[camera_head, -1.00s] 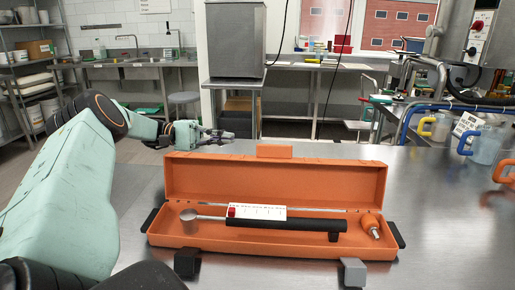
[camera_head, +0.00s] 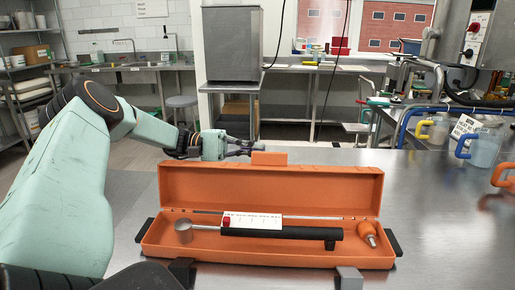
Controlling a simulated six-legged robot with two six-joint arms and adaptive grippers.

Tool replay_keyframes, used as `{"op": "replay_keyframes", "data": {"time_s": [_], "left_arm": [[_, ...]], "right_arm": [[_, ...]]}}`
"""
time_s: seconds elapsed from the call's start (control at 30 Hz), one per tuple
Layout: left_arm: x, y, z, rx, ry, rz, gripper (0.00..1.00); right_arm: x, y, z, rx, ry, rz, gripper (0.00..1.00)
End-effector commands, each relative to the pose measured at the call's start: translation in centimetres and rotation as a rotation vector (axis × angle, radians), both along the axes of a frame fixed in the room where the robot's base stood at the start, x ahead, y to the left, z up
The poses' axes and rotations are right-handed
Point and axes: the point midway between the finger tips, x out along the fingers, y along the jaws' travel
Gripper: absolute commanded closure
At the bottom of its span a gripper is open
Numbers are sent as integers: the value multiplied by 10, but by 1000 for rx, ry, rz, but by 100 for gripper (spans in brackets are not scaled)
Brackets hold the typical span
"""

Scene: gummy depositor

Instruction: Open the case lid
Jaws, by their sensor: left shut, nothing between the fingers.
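The orange case (camera_head: 200,246) stands on the steel table with its lid (camera_head: 270,189) swung up and back, upright behind the tray. A tool with a black handle (camera_head: 270,233) and a silver head (camera_head: 184,226) lies in the tray, with a white and red label on it. A small orange-handled piece (camera_head: 367,231) lies at the tray's right end. My left gripper (camera_head: 245,147) is behind the lid's upper edge, close to the orange tab (camera_head: 268,158); its fingers are shut and empty. Whether it touches the lid I cannot tell. My right gripper is not in view.
Jugs with blue (camera_head: 483,146) and orange handles stand at the right. The steel table (camera_head: 440,215) is clear right of the case.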

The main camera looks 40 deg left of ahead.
Motion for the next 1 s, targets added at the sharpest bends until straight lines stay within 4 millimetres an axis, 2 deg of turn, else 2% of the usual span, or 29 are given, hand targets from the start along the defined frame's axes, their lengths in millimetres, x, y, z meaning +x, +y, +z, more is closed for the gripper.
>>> {"op": "replay_keyframes", "data": {"time_s": [0.07, 0.3, 0.5, 1.0], "left_arm": [[7, -15, 1, 1, 1, -3, 100], [-10, -25, 11, -2, -2, 3, 100], [-19, -32, 12, -2, -1, 1, 100], [-22, -36, 10, 1, 1, 1, 100]], "right_arm": [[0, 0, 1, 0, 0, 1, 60], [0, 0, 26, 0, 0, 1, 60], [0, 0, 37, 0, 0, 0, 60], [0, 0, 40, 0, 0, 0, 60]]}}
